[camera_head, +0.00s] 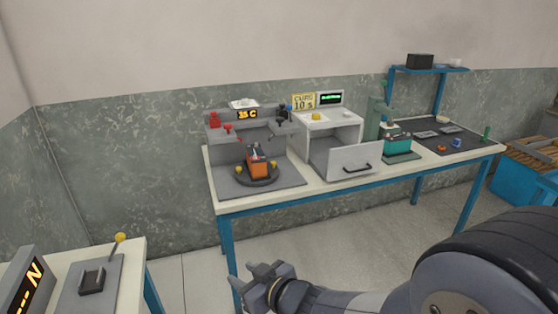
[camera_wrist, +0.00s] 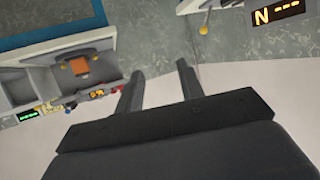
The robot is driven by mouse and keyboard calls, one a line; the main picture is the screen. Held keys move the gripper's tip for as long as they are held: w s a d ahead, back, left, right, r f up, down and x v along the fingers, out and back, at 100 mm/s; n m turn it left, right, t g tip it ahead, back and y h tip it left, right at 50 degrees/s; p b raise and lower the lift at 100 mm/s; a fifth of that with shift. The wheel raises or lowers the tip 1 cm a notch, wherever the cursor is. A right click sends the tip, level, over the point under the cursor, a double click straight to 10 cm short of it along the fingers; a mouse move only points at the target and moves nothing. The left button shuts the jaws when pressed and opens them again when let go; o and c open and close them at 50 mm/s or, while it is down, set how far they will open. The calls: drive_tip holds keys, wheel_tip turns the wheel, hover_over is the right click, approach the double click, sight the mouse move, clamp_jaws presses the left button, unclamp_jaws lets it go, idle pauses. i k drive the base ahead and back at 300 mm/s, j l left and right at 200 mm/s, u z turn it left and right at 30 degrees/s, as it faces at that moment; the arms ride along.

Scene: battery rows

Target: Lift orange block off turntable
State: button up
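The orange block (camera_head: 258,169) stands upright on the dark round turntable (camera_head: 243,182) at the left of the long table. Its top is dark, with small parts on it. Yellow knobs sit on the turntable at both sides of the block. The orange block also shows small in the wrist view (camera_wrist: 79,66). My gripper (camera_head: 262,268) is low in front of the table, well away from the block. In the wrist view my gripper's two fingers (camera_wrist: 160,80) are spread apart with nothing between them.
A lever table (camera_head: 125,290) is at lower left. Open floor lies between.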

sight(256, 159)
drive_tip(key=i+j+z, duration=0.3)
drive_tip(key=z, duration=0.15)
drive_tip(key=i+j+z, duration=0.3)
drive_tip(key=j+z, duration=0.15)
drive_tip(key=i+j, duration=0.15)
drive_tip(key=j, duration=0.15)
drive_tip(key=i+j, duration=0.15)
drive_tip(key=j, duration=0.15)
drive_tip(key=i+j+z, duration=0.1)
drive_tip(key=j, duration=0.25)
drive_tip(key=i+j, duration=0.2)
drive_tip(key=j, duration=0.1)
